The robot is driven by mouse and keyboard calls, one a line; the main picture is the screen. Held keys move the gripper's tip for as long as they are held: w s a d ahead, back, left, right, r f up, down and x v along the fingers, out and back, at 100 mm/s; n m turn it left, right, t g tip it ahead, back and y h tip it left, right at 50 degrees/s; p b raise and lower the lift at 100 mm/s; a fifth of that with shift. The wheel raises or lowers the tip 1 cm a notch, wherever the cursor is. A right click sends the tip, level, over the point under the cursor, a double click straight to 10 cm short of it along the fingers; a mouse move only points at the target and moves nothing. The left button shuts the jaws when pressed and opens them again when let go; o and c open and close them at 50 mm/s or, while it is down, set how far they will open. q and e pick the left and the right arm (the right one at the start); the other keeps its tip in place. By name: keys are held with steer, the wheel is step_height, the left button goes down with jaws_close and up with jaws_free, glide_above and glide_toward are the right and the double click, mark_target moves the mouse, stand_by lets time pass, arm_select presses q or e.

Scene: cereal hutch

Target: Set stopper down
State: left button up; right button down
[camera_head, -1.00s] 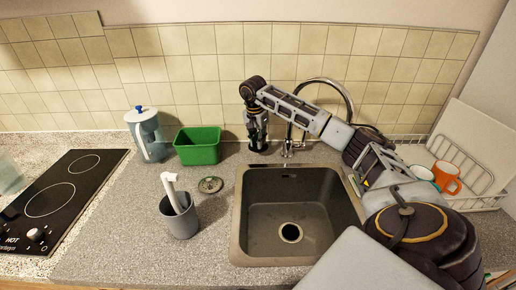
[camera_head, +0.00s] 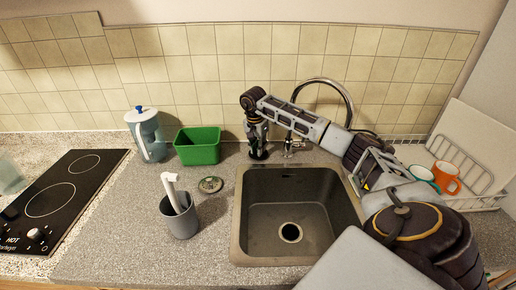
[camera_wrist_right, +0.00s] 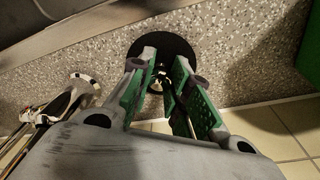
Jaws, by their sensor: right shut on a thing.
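The stopper (camera_head: 259,155) is a black disc at the back of the counter, behind the sink and left of the faucet. In the right wrist view the black disc (camera_wrist_right: 196,50) lies flat against the speckled counter, with a small shiny knob at its middle. My right gripper (camera_head: 257,146) points down over it. In the right wrist view its green-padded fingers (camera_wrist_right: 161,85) close around the knob. Whether the disc bears fully on the counter is hard to tell. My left gripper is not in view.
The sink (camera_head: 290,215) is empty, with the faucet (camera_head: 291,147) close right of my gripper. A green tub (camera_head: 198,148), a water jug (camera_head: 148,136), a round lid-like disc (camera_head: 210,185) and a grey cup (camera_head: 180,217) stand left. A dish rack (camera_head: 482,203) with mugs is right.

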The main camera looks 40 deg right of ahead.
mark_target(256, 155)
steer(key=shift+f, duration=0.15)
steer(key=c, duration=1.3)
jaws_free()
steer(key=shift+c, duration=0.2)
step_height(256, 155, up, 12)
steer(key=a, duration=0.1)
steer(key=shift+a, duration=0.2)
steer(key=shift+s, duration=0.1)
